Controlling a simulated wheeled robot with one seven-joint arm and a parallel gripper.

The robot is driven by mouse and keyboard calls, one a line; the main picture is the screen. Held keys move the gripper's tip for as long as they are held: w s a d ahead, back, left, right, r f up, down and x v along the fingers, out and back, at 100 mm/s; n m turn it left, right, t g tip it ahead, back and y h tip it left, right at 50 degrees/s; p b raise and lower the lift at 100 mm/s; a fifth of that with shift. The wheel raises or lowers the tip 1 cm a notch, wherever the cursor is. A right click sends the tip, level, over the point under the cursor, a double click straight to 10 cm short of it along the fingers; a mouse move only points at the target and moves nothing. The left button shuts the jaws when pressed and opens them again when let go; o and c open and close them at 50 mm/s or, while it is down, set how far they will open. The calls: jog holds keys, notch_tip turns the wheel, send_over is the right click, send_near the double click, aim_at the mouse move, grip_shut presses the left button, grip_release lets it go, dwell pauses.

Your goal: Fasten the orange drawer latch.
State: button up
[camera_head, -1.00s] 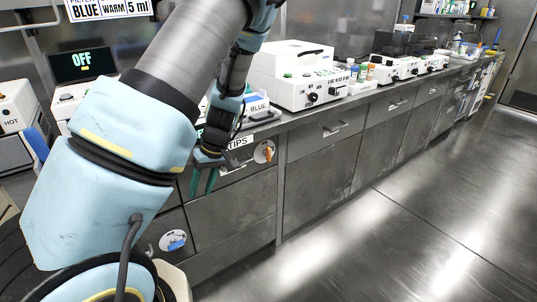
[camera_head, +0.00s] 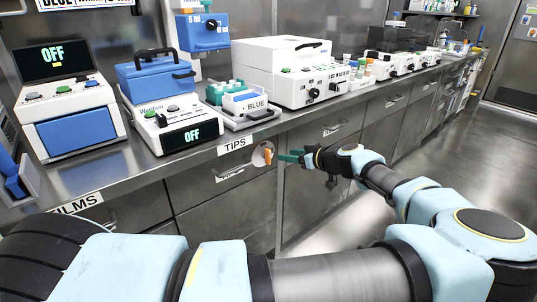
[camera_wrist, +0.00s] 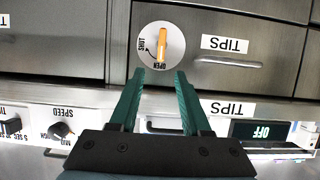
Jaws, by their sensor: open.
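The orange latch (camera_head: 267,156) is a small bar on a round white plate on the TIPS drawer (camera_head: 205,190). In the wrist view, which is upside down, the orange latch (camera_wrist: 162,44) stands along the picture's height, with its lower end by the word OPEN. The word SHUT is to its left, with a curved arrow. My gripper (camera_head: 284,157) is just right of the latch in the head view. In the wrist view my gripper (camera_wrist: 160,73) has its green fingers apart and empty, tips just short of the plate. The drawer front looks flush with the cabinet.
The drawer's handle (camera_wrist: 224,62) is beside the plate. The counter above holds a white machine (camera_head: 290,70), a blue-lidded device (camera_head: 160,95) and a tray marked BLUE (camera_head: 250,108). The floor (camera_head: 440,140) to the right is clear.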

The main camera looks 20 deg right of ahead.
aim_at(270, 154)
jog(key=p+x, duration=0.1)
jog(key=x, duration=0.9)
jog(key=shift+w+f+p, duration=0.1)
jog(key=shift+p, duration=0.2)
jog(key=shift+a, duration=0.1)
grip_shut()
